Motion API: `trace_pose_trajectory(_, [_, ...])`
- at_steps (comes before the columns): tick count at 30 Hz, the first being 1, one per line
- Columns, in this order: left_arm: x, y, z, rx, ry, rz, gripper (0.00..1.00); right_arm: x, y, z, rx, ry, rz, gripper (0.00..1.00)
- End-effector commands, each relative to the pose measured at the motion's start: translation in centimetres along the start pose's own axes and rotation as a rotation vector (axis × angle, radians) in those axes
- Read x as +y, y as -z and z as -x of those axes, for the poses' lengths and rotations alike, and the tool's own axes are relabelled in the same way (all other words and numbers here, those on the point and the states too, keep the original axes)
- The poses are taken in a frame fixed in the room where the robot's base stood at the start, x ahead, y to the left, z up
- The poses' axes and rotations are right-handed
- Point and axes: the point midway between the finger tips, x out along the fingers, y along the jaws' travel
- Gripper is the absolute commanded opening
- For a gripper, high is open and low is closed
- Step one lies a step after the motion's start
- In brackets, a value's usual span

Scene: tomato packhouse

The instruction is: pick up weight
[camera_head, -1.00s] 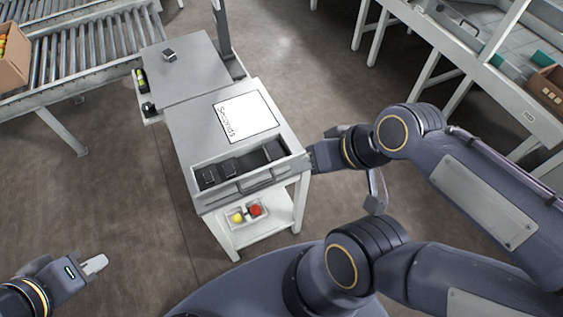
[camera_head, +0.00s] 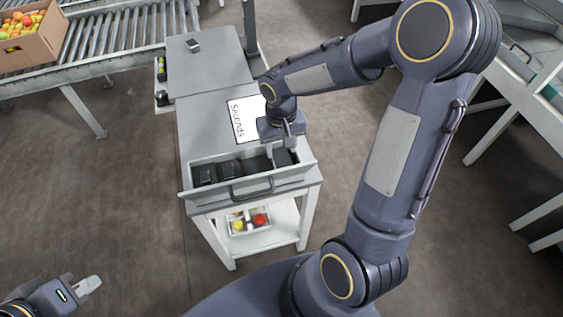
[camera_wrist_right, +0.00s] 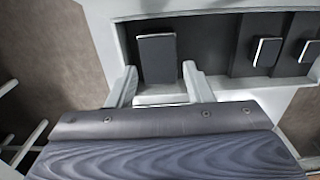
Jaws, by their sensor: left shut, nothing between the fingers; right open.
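The cart's drawer (camera_head: 225,191) stands open, with dark block weights in a row inside. Two weights (camera_head: 205,174) sit at its left, and another weight (camera_head: 282,157) is at its right end under my right gripper (camera_head: 281,149). My right gripper is open and points down over that end. In the right wrist view, the largest dark weight (camera_wrist_right: 157,58) lies just beyond and between the open fingertips (camera_wrist_right: 160,84), not held. Two smaller-looking weights (camera_wrist_right: 267,50) (camera_wrist_right: 309,52) are to the right. My left gripper (camera_head: 92,283) is shut and empty at the lower left, away from the cart.
A "Seconds" sheet (camera_head: 240,118) lies on the cart top (camera_head: 200,125). A tray (camera_head: 236,233) with a yellow and a red fruit is on the lower shelf. A roller conveyor (camera_head: 110,45) with a fruit box (camera_head: 35,45) is at back left. Floor at left is clear.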

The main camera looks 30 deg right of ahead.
Motion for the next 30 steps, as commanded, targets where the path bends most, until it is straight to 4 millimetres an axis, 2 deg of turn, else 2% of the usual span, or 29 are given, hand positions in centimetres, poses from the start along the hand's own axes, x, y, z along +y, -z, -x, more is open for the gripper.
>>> trace_pose_trajectory(10, [-0.2,-0.3,-0.5,0.000,0.000,0.000,0.00,0.2,0.3,-4.9,-0.003,0.000,0.001,0.46])
trace_pose_trajectory(14, [-0.3,-0.3,-0.6,0.000,0.000,0.000,0.00,0.2,0.3,-5.7,-0.001,0.001,-0.001,0.46])
trace_pose_trajectory(20, [-0.3,-0.3,-0.6,0.000,0.000,0.000,0.00,0.2,0.3,-5.7,0.000,0.001,0.000,0.46])
trace_pose_trajectory(23, [-0.3,-0.3,-0.6,0.000,0.000,0.000,0.00,0.2,0.3,-5.7,0.000,0.001,0.000,0.36])
trace_pose_trajectory(30, [-0.2,-0.3,-0.6,0.000,0.000,0.000,0.00,0.2,0.3,-5.7,0.000,0.001,0.000,0.04])
